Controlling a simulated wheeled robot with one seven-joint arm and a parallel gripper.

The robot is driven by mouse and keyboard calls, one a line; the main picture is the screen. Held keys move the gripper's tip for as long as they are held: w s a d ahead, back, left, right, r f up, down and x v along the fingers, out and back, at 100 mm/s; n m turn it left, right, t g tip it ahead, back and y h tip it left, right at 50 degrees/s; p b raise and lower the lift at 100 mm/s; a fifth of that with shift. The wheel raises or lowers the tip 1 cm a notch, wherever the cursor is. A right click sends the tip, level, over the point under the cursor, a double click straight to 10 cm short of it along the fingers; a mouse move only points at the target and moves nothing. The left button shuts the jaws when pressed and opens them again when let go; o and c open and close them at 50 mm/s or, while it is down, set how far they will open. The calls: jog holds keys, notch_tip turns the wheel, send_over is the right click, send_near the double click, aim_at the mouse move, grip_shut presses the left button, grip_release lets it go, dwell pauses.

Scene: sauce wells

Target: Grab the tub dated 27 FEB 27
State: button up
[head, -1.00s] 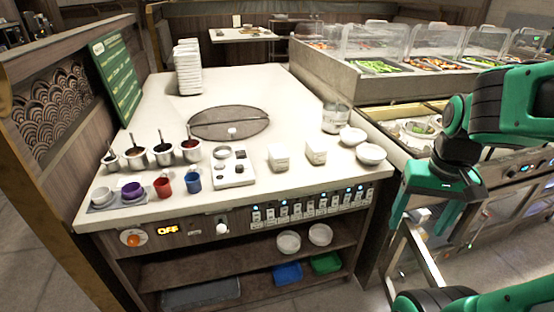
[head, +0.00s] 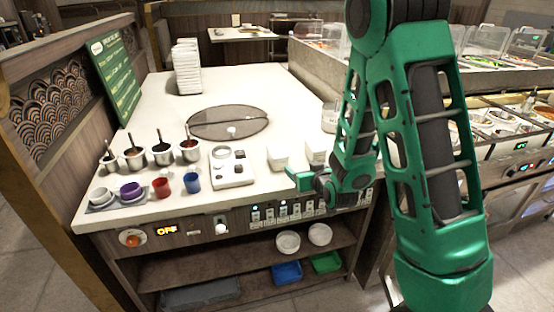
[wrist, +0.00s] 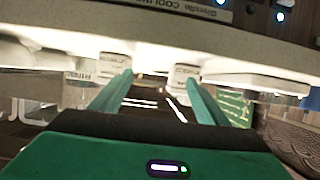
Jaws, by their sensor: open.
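Two small white tubs stand side by side near the counter's front edge, a left tub (head: 278,160) and a right tub (head: 315,150). The date on either is too small to read. My gripper (head: 300,178) is at the front edge, just in front of the tubs, partly hidden by my arm. In the wrist view, which is upside down, its two green fingers (wrist: 158,78) are spread with nothing between them. The left tub (wrist: 183,74) shows by the right fingertip and the right tub (wrist: 114,60) by the left fingertip.
A white block with round fittings (head: 232,172) lies left of the tubs. Red (head: 162,187) and blue (head: 193,182) cups and several sauce pots stand farther left. A round dark lid (head: 228,122) lies behind. The counter's front panel (head: 270,215) carries switches.

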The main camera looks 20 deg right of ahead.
aim_at(277, 153)
jog(key=a+t, duration=0.2)
jog(key=a, duration=0.2)
jog(key=shift+w+f+t+y, duration=0.3)
jog(key=shift+w+f+t, duration=0.05)
jog(key=shift+f+t, duration=0.05)
jog(key=shift+s+a+r+t, duration=0.15)
jog(key=shift+a+t, duration=0.3)
jog(key=shift+t, duration=0.25)
jog(key=shift+w+a+r, duration=0.1)
jog(key=shift+w+a, duration=0.05)
jog(key=shift+w, duration=1.6)
jog(key=shift+w+a+r, duration=0.1)
jog(key=shift+w, duration=1.7)
jog(key=shift+w+a+r, duration=0.1)
jog(key=shift+w+a, duration=0.05)
jog(key=shift+w, duration=1.6)
jog(key=shift+f, duration=0.1)
jog(key=c, duration=1.4)
jog(key=shift+o, duration=0.2)
